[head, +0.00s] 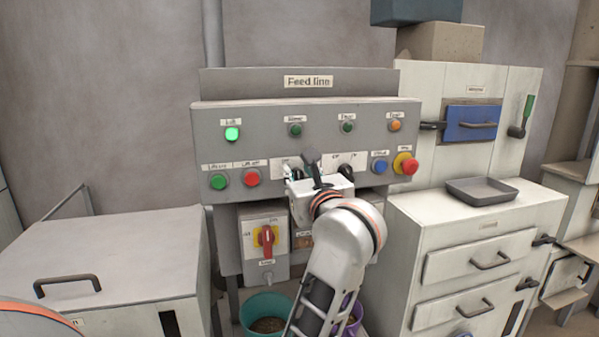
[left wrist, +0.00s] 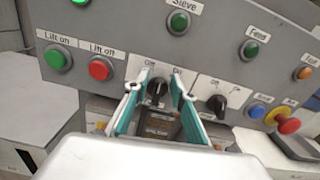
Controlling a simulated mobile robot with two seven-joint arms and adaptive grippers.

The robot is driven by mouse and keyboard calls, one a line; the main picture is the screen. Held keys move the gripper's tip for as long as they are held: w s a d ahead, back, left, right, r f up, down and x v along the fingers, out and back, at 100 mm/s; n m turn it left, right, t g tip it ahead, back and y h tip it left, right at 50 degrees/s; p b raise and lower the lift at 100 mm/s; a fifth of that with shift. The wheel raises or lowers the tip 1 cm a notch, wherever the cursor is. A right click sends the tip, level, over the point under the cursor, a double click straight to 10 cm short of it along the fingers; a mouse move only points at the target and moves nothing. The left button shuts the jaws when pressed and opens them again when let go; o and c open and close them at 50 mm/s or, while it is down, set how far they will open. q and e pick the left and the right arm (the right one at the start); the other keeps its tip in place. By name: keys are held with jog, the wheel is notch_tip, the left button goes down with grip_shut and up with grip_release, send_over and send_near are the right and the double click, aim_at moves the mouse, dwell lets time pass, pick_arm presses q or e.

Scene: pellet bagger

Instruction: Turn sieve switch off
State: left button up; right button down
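The sieve switch (left wrist: 157,88) is a black rotary knob on the grey feed line panel, under an "Off" and "On" label, below the "Sieve" lamp (left wrist: 179,22). That lamp is dark green and looks unlit. My left gripper (left wrist: 161,80) is open, with one teal-lined finger on each side of the knob. I cannot tell whether either finger touches it. In the head view my left gripper (head: 306,172) is at the panel and hides the knob. Which label the knob points at is hard to tell. My right gripper is in neither view.
Close right of the sieve switch is a second black knob (left wrist: 216,103). Green (left wrist: 57,57) and red (left wrist: 100,68) lift buttons are at left; the lift lamp (head: 232,133) is lit. A red isolator handle (head: 267,240) and a teal bucket (head: 262,308) are below.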

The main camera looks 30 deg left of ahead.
pick_arm(q)
grip_shut()
jog(key=shift+s+a+f+n+b, duration=0.1)
jog(key=shift+f+n+b, duration=0.15)
jog(key=shift+n+b, duration=0.35)
jog(key=shift+a+f+n+b, duration=0.1)
jog(key=shift+f+n+b, duration=0.1)
jog(key=shift+n+b, duration=0.7)
jog(key=shift+n, duration=0.2)
jog(key=shift+s+a+n+b, duration=0.15)
jog(key=shift+n+b, duration=0.25)
jog(key=shift+n, duration=0.4)
jog(key=shift+s+r, duration=0.1)
jog(key=shift+r, duration=0.15)
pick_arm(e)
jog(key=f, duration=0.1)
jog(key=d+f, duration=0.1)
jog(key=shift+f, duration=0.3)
